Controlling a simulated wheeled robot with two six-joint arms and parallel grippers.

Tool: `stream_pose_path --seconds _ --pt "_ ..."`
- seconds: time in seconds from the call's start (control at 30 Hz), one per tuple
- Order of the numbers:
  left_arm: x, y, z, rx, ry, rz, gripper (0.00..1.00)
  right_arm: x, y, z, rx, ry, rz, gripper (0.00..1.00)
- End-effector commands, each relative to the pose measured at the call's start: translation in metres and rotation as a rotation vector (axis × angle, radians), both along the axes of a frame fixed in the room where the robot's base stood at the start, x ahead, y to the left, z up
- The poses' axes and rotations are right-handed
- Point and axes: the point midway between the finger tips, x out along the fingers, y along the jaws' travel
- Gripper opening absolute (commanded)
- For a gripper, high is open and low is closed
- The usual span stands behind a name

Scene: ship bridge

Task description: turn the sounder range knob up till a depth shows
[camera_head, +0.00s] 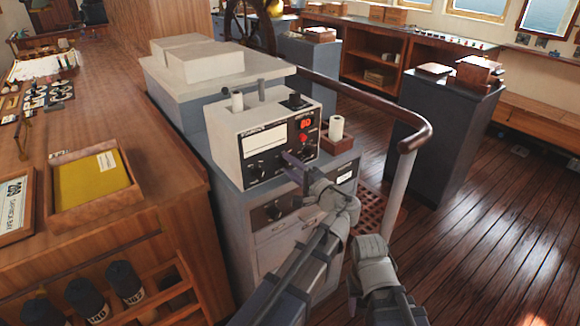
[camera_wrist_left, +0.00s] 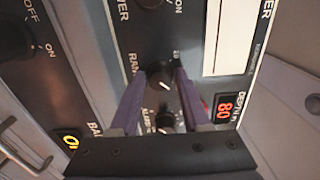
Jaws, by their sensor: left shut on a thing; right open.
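The sounder is a pale box (camera_head: 262,138) with a black front panel on a grey cabinet. My left gripper (camera_head: 294,166) is at the lower part of that panel. The left wrist view shows its two fingers, one on each side of the black range knob (camera_wrist_left: 160,75), shut on it. The knob's white pointer mark shows between the fingers. The depth window (camera_head: 306,123) is lit with red digits, which look like 80 in the left wrist view (camera_wrist_left: 228,107), seen at a slant. Part of my right arm shows at the lower middle; its fingers are not visible.
A curved wooden handrail (camera_head: 415,135) on a pale post stands to the right of the cabinet. A small wooden holder with a white roll (camera_head: 337,128) sits beside the sounder. A wooden counter with a yellow-lined tray (camera_head: 92,178) is on the left. Open floor lies to the right.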

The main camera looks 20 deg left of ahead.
Motion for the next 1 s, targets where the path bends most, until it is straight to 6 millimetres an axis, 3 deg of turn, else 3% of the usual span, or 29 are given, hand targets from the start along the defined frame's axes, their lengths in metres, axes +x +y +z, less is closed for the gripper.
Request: stream_pose_path --seconds 0.4,0.43,0.5,0.6,1.0 --pt "-0.0004 -0.0012 -0.0012 0.001 0.007 -0.003 0.00 0.0000 0.0000 -0.0003 0.000 0.000 0.000 0.50" --pt "-0.0004 -0.0012 -0.0012 0.001 0.007 -0.003 0.49 0.0000 0.0000 -0.0003 0.000 0.000 0.000 0.50" --pt "-0.0003 -0.0010 -0.0011 0.001 0.007 -0.002 0.57 0.0000 0.0000 -0.0003 0.000 0.000 0.000 0.50" --pt "-0.0003 -0.0008 -0.0009 0.001 0.007 -0.002 0.67 0.0000 0.0000 -0.0003 0.000 0.000 0.000 0.50" --pt "-0.0024 0.0006 -0.0004 0.003 0.005 0.000 0.67 0.0000 0.0000 -0.0001 0.000 0.000 0.000 0.50"
